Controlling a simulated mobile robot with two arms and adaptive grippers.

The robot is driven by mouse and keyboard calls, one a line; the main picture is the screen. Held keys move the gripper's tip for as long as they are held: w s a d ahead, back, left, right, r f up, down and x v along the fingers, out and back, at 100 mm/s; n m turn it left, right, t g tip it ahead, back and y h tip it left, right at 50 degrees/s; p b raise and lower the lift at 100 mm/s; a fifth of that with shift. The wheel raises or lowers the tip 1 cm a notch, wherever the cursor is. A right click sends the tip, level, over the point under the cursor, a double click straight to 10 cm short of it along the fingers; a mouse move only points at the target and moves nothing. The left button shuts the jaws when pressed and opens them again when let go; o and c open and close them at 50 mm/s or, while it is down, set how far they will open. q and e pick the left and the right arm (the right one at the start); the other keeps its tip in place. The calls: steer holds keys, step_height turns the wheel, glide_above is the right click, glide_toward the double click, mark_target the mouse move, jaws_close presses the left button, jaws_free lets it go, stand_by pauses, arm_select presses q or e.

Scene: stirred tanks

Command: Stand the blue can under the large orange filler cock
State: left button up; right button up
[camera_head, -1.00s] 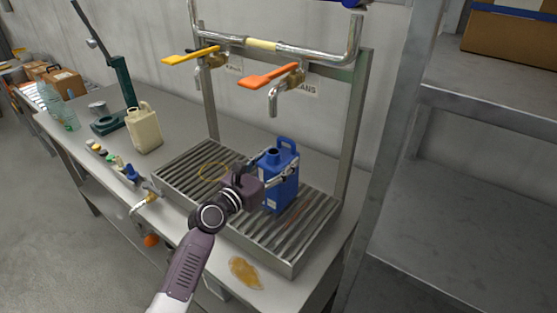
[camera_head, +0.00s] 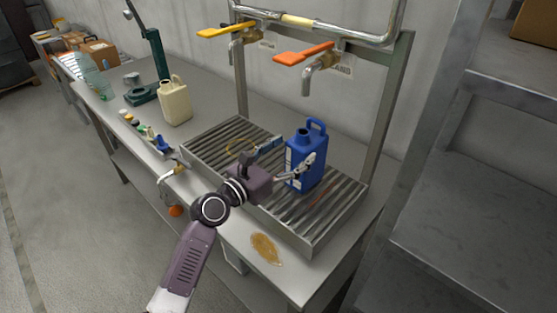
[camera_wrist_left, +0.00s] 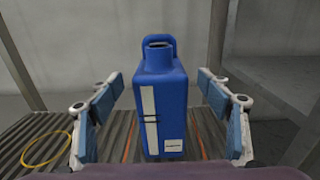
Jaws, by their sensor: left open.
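The blue can (camera_head: 306,158) stands upright on the slatted drip grate, with its handle at the back and its open neck upward. It also shows in the left wrist view (camera_wrist_left: 162,105), centred between the fingers and apart from both. My left gripper (camera_head: 285,158) is open, its fingertips close to the can's near side. The large orange filler cock (camera_head: 304,53) hangs on the pipe frame, its metal spout (camera_head: 308,80) pointing down above the can. In the head view the can's neck lies almost straight below this spout. My right gripper is not in view.
A yellow-handled cock (camera_head: 226,30) hangs left of the orange one. The grate (camera_head: 215,140) has a yellow ring on it. A cream can (camera_head: 174,102) stands on the bench at left. An amber spill (camera_head: 265,248) lies near the front edge. Metal shelving (camera_head: 480,190) stands at right.

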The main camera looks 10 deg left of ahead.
arm_select(q)
steer(key=v, duration=0.5)
steer(key=shift+s+a, duration=0.2)
steer(key=shift+s, duration=0.1)
stand_by(1.0)
